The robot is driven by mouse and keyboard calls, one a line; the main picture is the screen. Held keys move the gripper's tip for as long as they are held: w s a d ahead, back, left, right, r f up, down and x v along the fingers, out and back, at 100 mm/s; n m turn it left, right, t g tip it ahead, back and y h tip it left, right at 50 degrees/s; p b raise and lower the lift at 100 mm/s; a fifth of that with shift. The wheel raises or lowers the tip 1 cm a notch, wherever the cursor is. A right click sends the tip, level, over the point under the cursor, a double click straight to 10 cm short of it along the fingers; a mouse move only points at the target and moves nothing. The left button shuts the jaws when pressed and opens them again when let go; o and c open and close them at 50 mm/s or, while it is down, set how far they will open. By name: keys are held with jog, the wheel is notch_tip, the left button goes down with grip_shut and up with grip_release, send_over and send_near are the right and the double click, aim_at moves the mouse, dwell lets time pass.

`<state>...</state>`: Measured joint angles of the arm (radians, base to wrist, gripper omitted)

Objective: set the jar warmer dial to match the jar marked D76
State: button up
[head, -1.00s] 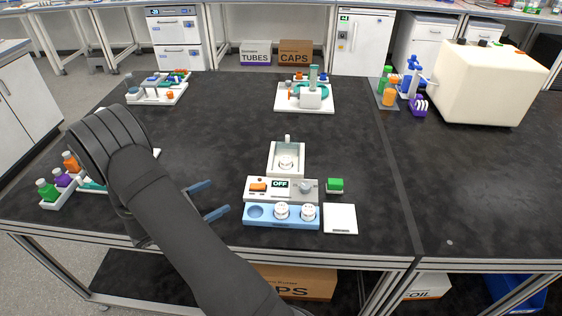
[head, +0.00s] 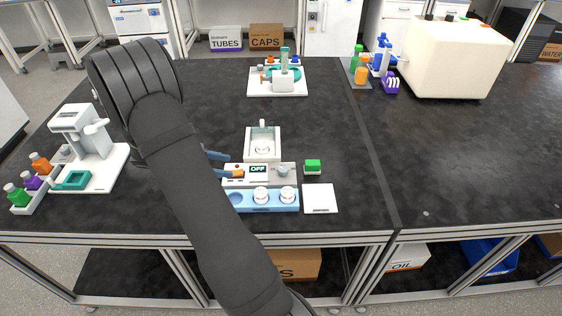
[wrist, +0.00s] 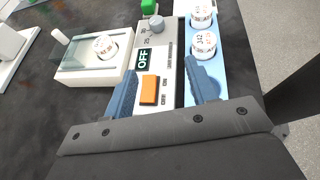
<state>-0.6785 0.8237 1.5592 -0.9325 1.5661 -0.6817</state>
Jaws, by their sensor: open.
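The jar warmer (head: 231,182) has a white control panel with a display reading OFF, an orange rocker switch (wrist: 150,90) and a grey dial (head: 283,171). The dial also shows in the wrist view (wrist: 157,24), with small numbers beside it. A white-lidded jar (wrist: 104,46) sits in the warmer's white well. Two more white-lidded jars (head: 261,195) (head: 288,194) stand in the blue rack (head: 237,201); its left hole is empty.
A green block (head: 312,167) and a white card (head: 320,198) lie right of the warmer. A white stand (head: 83,140) and colored bottles (head: 32,180) are at left. Another device (head: 284,80) stands behind. The bench between them is clear.

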jog(key=w+d+r+m+g+y, duration=0.3)
jog(key=d+r+g+y, duration=0.15)
jog(key=d+r, duration=0.2)
jog(key=m+t+y, duration=0.1)
jog(key=m+y, duration=0.1)
jog(key=y, duration=0.2)
send_near(283, 169)
jog(key=x, duration=0.8)
jog(key=shift+d+f, duration=0.15)
jog(key=shift+f, duration=0.15)
jog(key=shift+c, duration=0.4)
jog(key=c, duration=0.9)
